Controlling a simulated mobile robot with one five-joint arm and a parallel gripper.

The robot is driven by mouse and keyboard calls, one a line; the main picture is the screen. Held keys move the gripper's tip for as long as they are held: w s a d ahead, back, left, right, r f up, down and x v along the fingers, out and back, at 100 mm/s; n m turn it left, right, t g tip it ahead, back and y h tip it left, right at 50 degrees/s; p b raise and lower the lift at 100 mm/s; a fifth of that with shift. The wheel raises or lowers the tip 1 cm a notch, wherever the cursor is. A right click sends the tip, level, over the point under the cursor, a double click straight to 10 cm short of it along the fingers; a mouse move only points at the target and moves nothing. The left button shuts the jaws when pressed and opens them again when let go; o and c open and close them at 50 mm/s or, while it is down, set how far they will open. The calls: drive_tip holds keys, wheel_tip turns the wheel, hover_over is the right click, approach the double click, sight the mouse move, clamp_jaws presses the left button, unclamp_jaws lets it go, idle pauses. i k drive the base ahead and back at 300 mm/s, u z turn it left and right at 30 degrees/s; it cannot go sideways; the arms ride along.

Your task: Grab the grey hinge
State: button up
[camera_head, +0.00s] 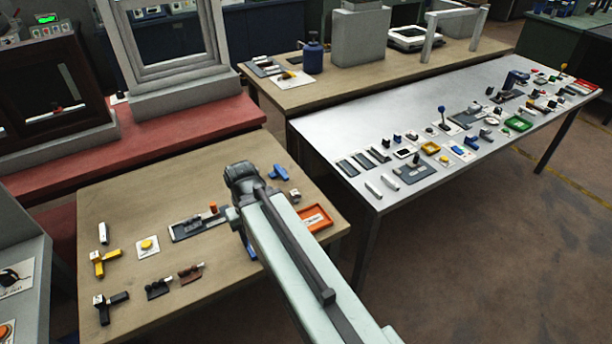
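My arm reaches from the bottom right over the near wooden table, and its dark end with my gripper (240,190) is above the table's middle. I cannot make out the fingers or whether they are open or shut. No part can be surely named as the grey hinge at this size. A small grey part (294,195) lies on the wooden table to the right of my arm's end. A grey plate with parts on it (195,224) lies just left of my arm. Several grey parts, such as a grey plate (415,173), lie on the white table to the right.
The near wooden table (150,205) also holds yellow, black and blue handled parts and an orange tray (315,218). The long white table (330,130) is crowded with small parts. A red bench (150,145) with a grey frame stands behind. The floor at right is clear.

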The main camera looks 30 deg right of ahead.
sight(190, 221)
drive_tip(key=u, duration=1)
drive_tip(key=k, duration=0.9)
drive_tip(key=z, duration=0.95)
drive_tip(key=i, duration=1)
drive_tip(key=k, duration=0.7)
